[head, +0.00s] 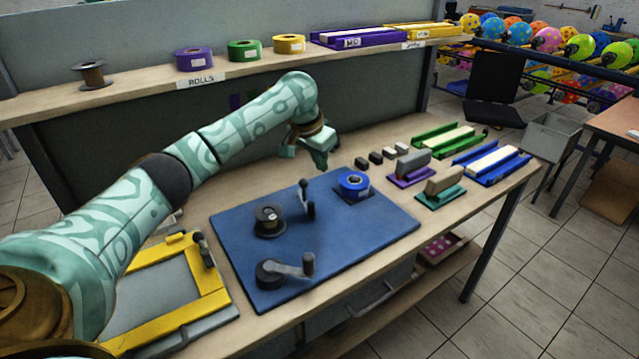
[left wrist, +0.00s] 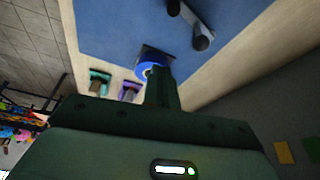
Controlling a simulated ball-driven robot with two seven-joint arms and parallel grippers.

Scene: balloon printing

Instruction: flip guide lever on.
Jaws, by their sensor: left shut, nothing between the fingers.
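The guide lever (head: 306,199) is a small dark lever with a round knob, standing up from the blue board (head: 350,245) between a dark spool and a blue roll. A dark lever-like part, probably this lever, shows in the left wrist view (left wrist: 200,38). My left gripper (head: 325,160) is shut and empty, above the table just behind the board's far edge. It is up and to the right of the lever in the head view and apart from it. The shut fingers also show in the left wrist view (left wrist: 162,92). My right gripper is not in view.
The blue roll (head: 353,184) sits on the board right of the lever, the dark spool (head: 268,220) left of it. A crank (head: 285,269) is at the front. A yellow frame (head: 208,280) lies at left; stamps and trays (head: 490,164) stand at right. A shelf (head: 140,92) runs behind.

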